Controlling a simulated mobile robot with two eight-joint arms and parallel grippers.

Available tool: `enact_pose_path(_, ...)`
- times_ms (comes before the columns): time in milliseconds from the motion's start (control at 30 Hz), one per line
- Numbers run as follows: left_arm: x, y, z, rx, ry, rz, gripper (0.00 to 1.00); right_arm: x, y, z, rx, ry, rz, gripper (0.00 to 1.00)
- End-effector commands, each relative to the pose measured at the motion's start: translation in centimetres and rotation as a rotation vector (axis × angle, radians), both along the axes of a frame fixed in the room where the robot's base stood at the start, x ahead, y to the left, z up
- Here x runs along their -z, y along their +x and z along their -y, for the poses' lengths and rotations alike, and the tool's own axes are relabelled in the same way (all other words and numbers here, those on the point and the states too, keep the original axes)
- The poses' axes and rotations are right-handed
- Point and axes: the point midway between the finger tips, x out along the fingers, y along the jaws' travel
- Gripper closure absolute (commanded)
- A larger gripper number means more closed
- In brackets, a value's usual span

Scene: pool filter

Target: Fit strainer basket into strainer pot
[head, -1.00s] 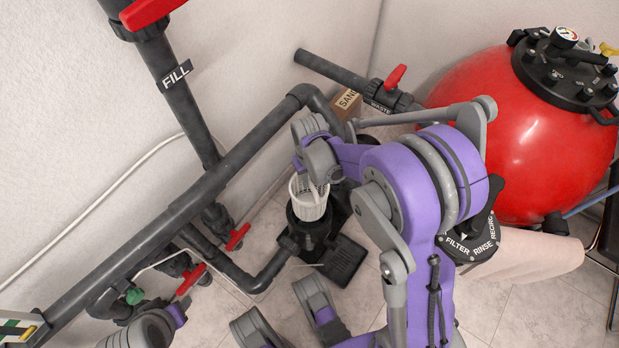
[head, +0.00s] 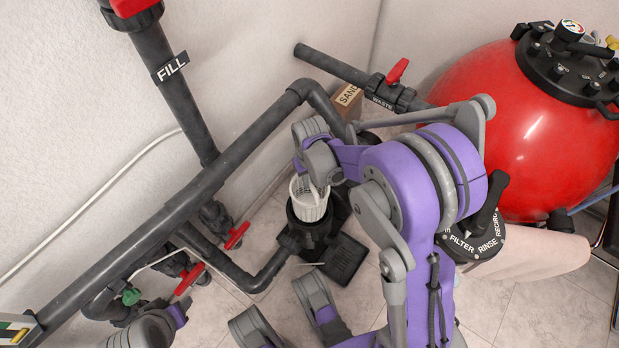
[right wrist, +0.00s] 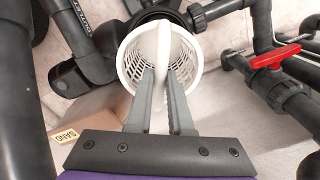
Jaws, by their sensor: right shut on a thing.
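The white strainer basket (head: 309,205) is upright over the mouth of the black strainer pot (head: 312,232) in the head view. Its lower end overlaps the pot's opening; I cannot tell how deep it reaches. My right gripper (head: 309,182) is above the basket, shut on its handle. In the right wrist view, both fingers (right wrist: 163,88) pinch the white handle, and the basket's perforated wall (right wrist: 133,68) shows around them. Part of the dark pot (right wrist: 158,14) shows beyond the basket at the top.
Black pipes (head: 215,180) with red valve handles (head: 236,235) run left of the pot. A waste pipe (head: 335,68) is behind. A cardboard box marked SAND (head: 346,100) sits near the wall. The red filter tank (head: 520,130) and multiport valve (head: 472,240) stand right. Bare tiles (head: 500,310) lie in front.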

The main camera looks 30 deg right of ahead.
Motion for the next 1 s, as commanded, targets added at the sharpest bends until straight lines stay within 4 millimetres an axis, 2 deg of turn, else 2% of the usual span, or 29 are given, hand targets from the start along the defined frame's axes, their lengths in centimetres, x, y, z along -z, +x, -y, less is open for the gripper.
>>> enact_pose_path(1000,2.6,0.5,0.0,0.000,0.000,-0.001,0.50,4.2,0.0,0.0,0.000,0.000,0.000,1.00)
